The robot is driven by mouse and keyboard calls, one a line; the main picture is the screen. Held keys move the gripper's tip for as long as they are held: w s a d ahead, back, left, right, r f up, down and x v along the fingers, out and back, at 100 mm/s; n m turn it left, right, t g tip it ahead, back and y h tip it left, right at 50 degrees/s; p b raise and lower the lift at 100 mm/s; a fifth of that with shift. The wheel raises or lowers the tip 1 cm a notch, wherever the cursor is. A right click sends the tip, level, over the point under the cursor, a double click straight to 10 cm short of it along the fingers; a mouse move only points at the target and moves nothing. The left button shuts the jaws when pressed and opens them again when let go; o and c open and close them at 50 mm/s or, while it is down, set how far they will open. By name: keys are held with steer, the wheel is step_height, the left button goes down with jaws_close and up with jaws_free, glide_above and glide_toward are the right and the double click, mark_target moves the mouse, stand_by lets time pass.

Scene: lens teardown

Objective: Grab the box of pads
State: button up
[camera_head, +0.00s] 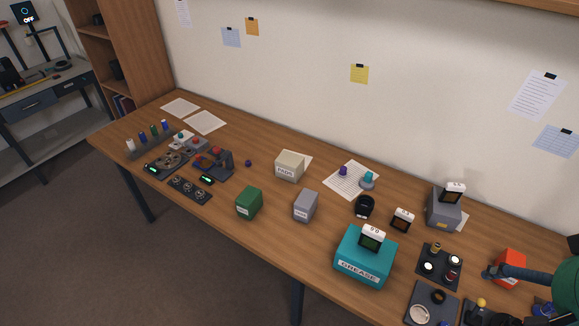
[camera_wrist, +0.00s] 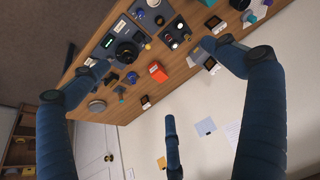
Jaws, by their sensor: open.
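The box of pads (camera_head: 289,165) is a small cream box with a label reading PADS on its front. It stands on the middle of the wooden table toward the wall, in the head view. I cannot make it out in the wrist view. My gripper (camera_wrist: 165,75) is open and empty in the wrist view, its dark blue fingers spread wide. In the head view only part of my gripper (camera_head: 502,271) shows at the right edge, near an orange box and far to the right of the box of pads.
A green box (camera_head: 249,203) and a grey box (camera_head: 305,206) stand in front of the box of pads. A teal GREASE box (camera_head: 364,257) lies between it and my gripper. Small devices and a grey box (camera_head: 443,209) stand at right. The wall is behind.

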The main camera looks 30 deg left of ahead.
steer(key=w+a+r+g+p, duration=0.1)
steer(key=w+a+r+p, duration=0.2)
steer(key=w, duration=0.4)
steer(key=w+a+r, duration=0.3)
steer(key=w+a, duration=0.2)
steer(key=w, duration=0.2)
steer(key=w+a+r+g+p, duration=0.1)
steer(key=w+a+r+p, duration=0.1)
steer(key=w+a+r, duration=0.3)
steer(key=w+a+f+g+p, duration=0.1)
steer(key=w+a+f+p, duration=0.25)
steer(key=w+a, duration=1.35)
steer(key=w+a+f+p, duration=0.2)
steer(key=a+f, duration=0.1)
steer(key=a, duration=0.4)
steer(key=w+a+f+g+p, duration=0.1)
steer(key=w+a+f, duration=0.1)
steer(key=a+f, duration=0.35)
steer(key=w+a+f+p, duration=0.2)
steer(key=a, duration=0.6)
steer(key=s+a+f+p, duration=0.1)
steer(key=s+a+f, duration=0.1)
steer(key=a+f, duration=0.6)
steer(key=s+a+f+n+g+p, duration=0.1)
steer(key=s+a+f+p, duration=0.1)
steer(key=a+f, duration=0.6)
steer(key=a, duration=0.3)
steer(key=shift+f+p, duration=0.3)
steer(key=shift+f, duration=0.05)
steer(key=shift+f, duration=0.1)
